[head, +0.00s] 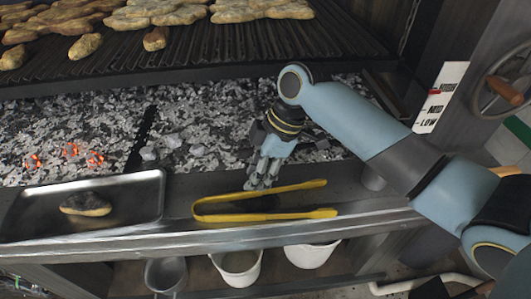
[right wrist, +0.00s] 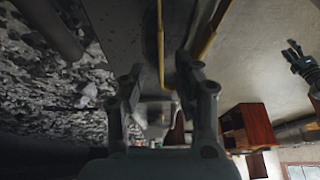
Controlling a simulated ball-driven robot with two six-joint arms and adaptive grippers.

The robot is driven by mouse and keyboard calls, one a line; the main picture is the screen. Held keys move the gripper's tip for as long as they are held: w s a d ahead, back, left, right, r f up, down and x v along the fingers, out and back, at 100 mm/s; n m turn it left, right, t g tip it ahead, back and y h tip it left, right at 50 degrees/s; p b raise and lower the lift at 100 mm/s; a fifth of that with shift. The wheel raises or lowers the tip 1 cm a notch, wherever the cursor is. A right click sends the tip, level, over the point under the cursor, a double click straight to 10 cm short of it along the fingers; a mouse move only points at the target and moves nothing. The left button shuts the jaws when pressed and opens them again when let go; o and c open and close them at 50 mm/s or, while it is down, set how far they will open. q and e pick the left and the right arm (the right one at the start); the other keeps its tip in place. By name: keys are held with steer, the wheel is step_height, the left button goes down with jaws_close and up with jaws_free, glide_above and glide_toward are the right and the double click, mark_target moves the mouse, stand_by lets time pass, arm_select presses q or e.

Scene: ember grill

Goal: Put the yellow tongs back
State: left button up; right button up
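The yellow tongs (head: 228,217) lie on the grey front ledge, their two arms spread and their bend at the left. My right gripper (head: 262,184) is just above the tongs' upper arm, pointing down. In the right wrist view its fingers (right wrist: 157,105) are apart, with a yellow arm of the tongs (right wrist: 160,45) in the gap; the other arm lies outside the right finger. I see no grip on them; contact is unclear. A dark gripper, probably my left one (right wrist: 297,60), shows at the right wrist view's right edge, too small to judge.
A metal tray (head: 120,221) with a charred piece (head: 86,204) stands left of the tongs. Behind lie coals (head: 60,130), glowing at the left, under a grill grate (head: 250,45) with food. Buckets (head: 238,265) hang below the ledge. A crank wheel (head: 507,92) is at right.

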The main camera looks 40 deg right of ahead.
steer(key=v, duration=0.7)
stand_by(0.4)
